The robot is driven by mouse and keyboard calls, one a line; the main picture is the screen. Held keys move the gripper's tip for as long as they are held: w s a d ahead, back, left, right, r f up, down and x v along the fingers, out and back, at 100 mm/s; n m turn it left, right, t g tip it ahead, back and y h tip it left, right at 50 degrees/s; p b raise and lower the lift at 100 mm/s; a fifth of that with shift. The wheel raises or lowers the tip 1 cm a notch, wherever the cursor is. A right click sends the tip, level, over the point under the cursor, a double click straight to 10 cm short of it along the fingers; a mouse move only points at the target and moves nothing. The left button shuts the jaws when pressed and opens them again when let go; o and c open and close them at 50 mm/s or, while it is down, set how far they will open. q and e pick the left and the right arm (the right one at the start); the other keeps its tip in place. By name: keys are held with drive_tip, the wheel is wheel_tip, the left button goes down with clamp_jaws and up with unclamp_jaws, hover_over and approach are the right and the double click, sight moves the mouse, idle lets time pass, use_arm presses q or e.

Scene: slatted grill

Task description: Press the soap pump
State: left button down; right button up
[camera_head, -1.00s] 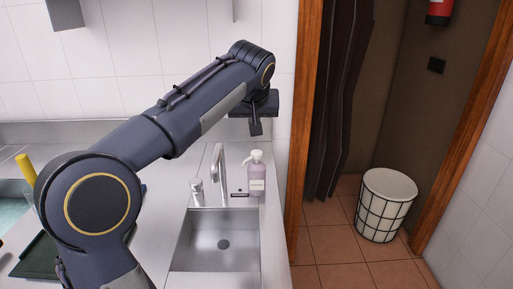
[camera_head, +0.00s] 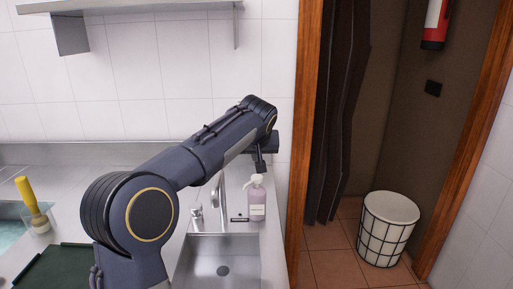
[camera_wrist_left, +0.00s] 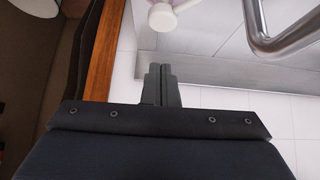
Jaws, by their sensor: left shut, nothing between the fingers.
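The soap bottle (camera_head: 257,208) is pale pink with a white label and a white pump head (camera_head: 254,181). It stands upright on the counter at the back right of the sink. My left gripper (camera_head: 261,168) points down close above the pump head, its fingers shut and empty. In the left wrist view the shut fingertips (camera_wrist_left: 160,68) are at the middle, and the round white pump top (camera_wrist_left: 162,17) is at the top edge, with a visible gap between them in that picture. Most of the bottle is cut off there. My right gripper is not in view.
The metal faucet (camera_head: 219,195) stands just left of the bottle, over the sink (camera_head: 205,262). A small dispenser (camera_head: 196,217) is left of the faucet. The wooden door frame (camera_head: 297,150) is close on the right. A wire-frame bin (camera_head: 388,228) stands beyond it.

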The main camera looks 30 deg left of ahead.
sight(257, 177)
use_arm(q)
drive_tip(key=f, duration=0.5)
drive_tip(key=shift+w+a, duration=0.1)
drive_tip(key=shift+w, duration=0.1)
wheel_tip(257, 177, down, 2)
drive_tip(key=shift+f+b, duration=0.1)
drive_tip(key=shift+b, duration=1.15)
